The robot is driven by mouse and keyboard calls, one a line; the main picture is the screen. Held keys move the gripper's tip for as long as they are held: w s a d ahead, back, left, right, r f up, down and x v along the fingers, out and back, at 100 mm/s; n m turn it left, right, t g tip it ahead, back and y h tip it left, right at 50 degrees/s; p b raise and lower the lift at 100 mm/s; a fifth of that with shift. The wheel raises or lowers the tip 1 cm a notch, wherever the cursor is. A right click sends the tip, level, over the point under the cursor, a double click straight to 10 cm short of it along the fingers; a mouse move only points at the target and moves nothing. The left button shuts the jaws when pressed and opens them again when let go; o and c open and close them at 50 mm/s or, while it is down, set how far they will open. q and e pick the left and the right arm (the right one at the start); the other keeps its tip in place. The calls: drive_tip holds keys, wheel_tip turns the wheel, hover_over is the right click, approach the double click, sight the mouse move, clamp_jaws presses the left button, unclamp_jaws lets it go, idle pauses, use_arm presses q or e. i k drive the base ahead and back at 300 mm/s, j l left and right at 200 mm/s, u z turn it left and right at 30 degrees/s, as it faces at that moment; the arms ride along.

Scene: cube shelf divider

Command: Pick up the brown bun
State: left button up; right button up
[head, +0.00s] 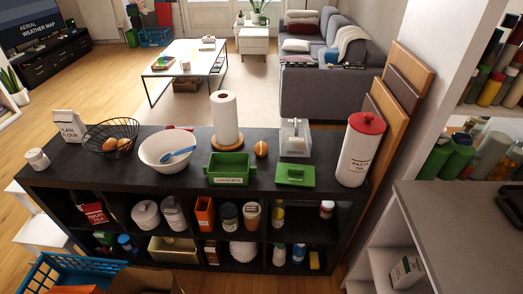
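A small round brown bun (261,149) sits on the black shelf top (325,205), right of the paper towel roll and behind the green box. Rounded brown items (110,144) lie in the black wire basket (88,131) at the left; I cannot tell whether they are buns or eggs. Neither of my grippers shows in the head view.
A white bowl (151,155) with a blue spoon stands left. Cutting boards (409,72) lean at the right.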

sight(260, 149)
drive_tip(key=j+z, duration=0.2)
drive_tip(key=z, duration=0.15)
drive_tip(key=i+j+z, duration=0.1)
drive_tip(key=j+z, duration=0.35)
drive_tip(key=z, duration=0.25)
